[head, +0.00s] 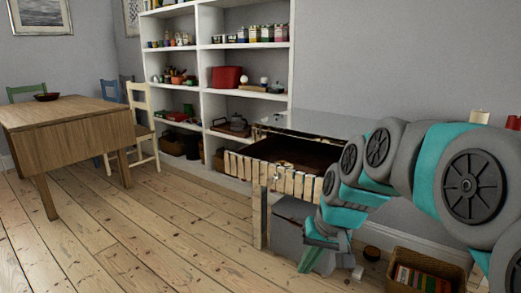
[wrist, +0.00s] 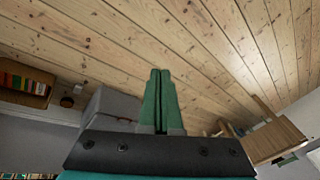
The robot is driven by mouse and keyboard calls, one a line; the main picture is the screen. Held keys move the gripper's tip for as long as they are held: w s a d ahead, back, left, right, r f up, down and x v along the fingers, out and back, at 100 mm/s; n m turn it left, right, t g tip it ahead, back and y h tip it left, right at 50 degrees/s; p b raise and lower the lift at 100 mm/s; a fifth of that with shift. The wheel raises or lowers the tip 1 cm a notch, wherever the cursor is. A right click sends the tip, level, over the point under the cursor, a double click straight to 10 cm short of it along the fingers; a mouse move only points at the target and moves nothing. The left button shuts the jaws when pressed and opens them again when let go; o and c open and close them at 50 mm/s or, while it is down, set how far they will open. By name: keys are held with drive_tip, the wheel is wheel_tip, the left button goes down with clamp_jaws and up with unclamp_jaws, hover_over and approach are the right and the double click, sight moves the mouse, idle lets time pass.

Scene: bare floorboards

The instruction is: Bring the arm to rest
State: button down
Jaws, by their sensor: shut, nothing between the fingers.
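My gripper (head: 309,262) hangs low over the floorboards at the end of my grey and teal arm, in front of a low cabinet. In the wrist view its two green fingers (wrist: 157,90) lie side by side, shut, with nothing between them. They point over the bare floor. The arm is bent and reaches in from the right side of the head view, hiding part of the cabinet and the wall.
The mirrored cabinet (head: 318,123) seems to have a drawer (head: 272,176) pulled out. A grey box (head: 288,238) stands below it, and a basket (head: 422,262) of books is at lower right. A wooden table (head: 65,113) and white shelves (head: 203,82) stand farther left. Floor (head: 165,225) is clear at left.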

drive_tip(key=s+d+f+g+h, duration=0.1)
drive_tip(key=s+f, duration=0.2)
drive_tip(key=s, duration=0.5)
drive_tip(key=s+d+f+g+h, duration=0.1)
drive_tip(key=s+d+f, duration=0.1)
drive_tip(key=s, duration=0.7)
drive_tip(key=s+d+f+g+h, duration=0.1)
drive_tip(key=s+d+f+g, duration=0.1)
drive_tip(key=s, duration=0.6)
drive_tip(key=shift+s+f, duration=0.35)
drive_tip(key=shift+f, duration=0.45)
drive_tip(key=shift+d, duration=0.1)
